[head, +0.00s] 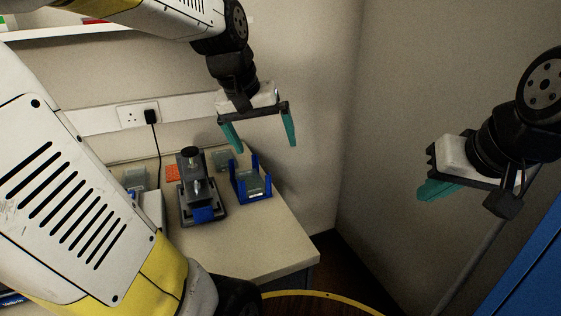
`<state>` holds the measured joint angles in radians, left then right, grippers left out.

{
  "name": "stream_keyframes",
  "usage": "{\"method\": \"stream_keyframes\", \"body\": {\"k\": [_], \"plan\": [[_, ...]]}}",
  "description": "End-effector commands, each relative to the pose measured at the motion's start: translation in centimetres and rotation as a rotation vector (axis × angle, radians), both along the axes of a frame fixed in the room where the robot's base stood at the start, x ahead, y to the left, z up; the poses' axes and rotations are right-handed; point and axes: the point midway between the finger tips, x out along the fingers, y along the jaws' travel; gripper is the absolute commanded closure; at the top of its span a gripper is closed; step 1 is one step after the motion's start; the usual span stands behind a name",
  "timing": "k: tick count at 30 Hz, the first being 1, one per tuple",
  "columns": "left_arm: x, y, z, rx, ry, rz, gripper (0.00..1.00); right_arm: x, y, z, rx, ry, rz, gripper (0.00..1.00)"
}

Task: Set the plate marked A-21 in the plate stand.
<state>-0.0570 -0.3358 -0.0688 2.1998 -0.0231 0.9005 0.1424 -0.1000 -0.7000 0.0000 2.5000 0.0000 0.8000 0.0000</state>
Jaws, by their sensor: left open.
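A blue plate stand (238,181) with upright posts stands near the right part of the bench. Another grey-green plate (221,160) lies behind, to the left of the stand. A similar one (135,179) shows at the left, partly hidden by my arm. I cannot tell which is A-21. My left gripper (265,149) is open and empty, teal fingers pointing down, above and behind the stand. My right gripper (436,189) is off the bench at the right, seen edge-on.
A dark grey device (190,172) with a blue front stands left of the plate stand. A socket with a black cable (151,116) is on the wall. The bench front (270,245) is clear.

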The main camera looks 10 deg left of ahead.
Motion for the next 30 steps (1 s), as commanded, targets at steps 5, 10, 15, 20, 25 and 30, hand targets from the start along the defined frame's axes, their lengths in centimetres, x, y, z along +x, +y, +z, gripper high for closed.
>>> {"method": "stream_keyframes", "body": {"k": [5, 10, 15, 20, 25, 30], "plan": [[-5.6, -2.3, -0.1, 0.025, -0.120, -0.117, 0.01, 0.0, 0.0, 0.0, 0.000, 0.000, 0.000, 1.00], [-8.5, -3.4, -0.9, 0.047, -0.184, -0.181, 0.01, 0.0, 0.0, 0.0, 0.000, 0.000, 0.000, 1.00], [-9.3, -3.7, -1.3, 0.057, -0.203, -0.202, 0.01, 0.0, 0.0, 0.0, 0.000, 0.000, 0.000, 1.00], [-9.3, -3.7, -1.3, 0.056, -0.203, -0.201, 0.01, 0.0, 0.0, 0.0, 0.000, 0.000, 0.000, 1.00], [-9.3, -3.7, -1.3, 0.056, -0.203, -0.200, 0.01, 0.0, 0.0, 0.0, 0.000, 0.000, 0.000, 1.00], [-9.3, -3.7, -1.2, 0.056, -0.203, -0.200, 0.01, 0.0, 0.0, 0.0, 0.000, 0.000, 0.000, 1.00]]}}
